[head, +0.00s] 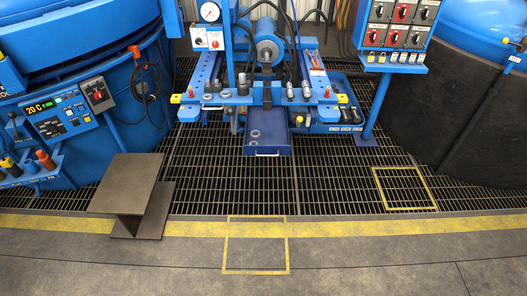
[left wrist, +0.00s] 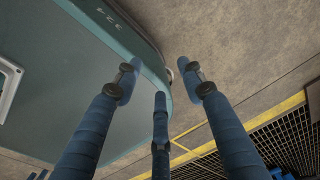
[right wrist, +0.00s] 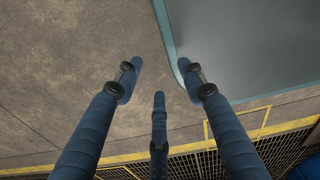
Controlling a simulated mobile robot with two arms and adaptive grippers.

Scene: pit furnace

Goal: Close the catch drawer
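The catch drawer (head: 270,140) is a blue tray under the middle of the blue bench in the head view. It sticks out toward me over the floor grating, with a handle on its front face. A few small round grey parts show inside or just above it. My left gripper (left wrist: 158,78) shows in the left wrist view with its fingers spread and nothing between them. My right gripper (right wrist: 161,78) shows in the right wrist view, also spread and empty. Neither gripper is in the head view, and both are apart from the drawer.
The blue bench (head: 210,76) carries a gauge, a cylinder and hoses. A dark steel beam (head: 125,185) stands on the floor at left. A blue control pedestal (head: 378,112) stands right of the bench, between large blue vessels. The grating and floor before the drawer are clear.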

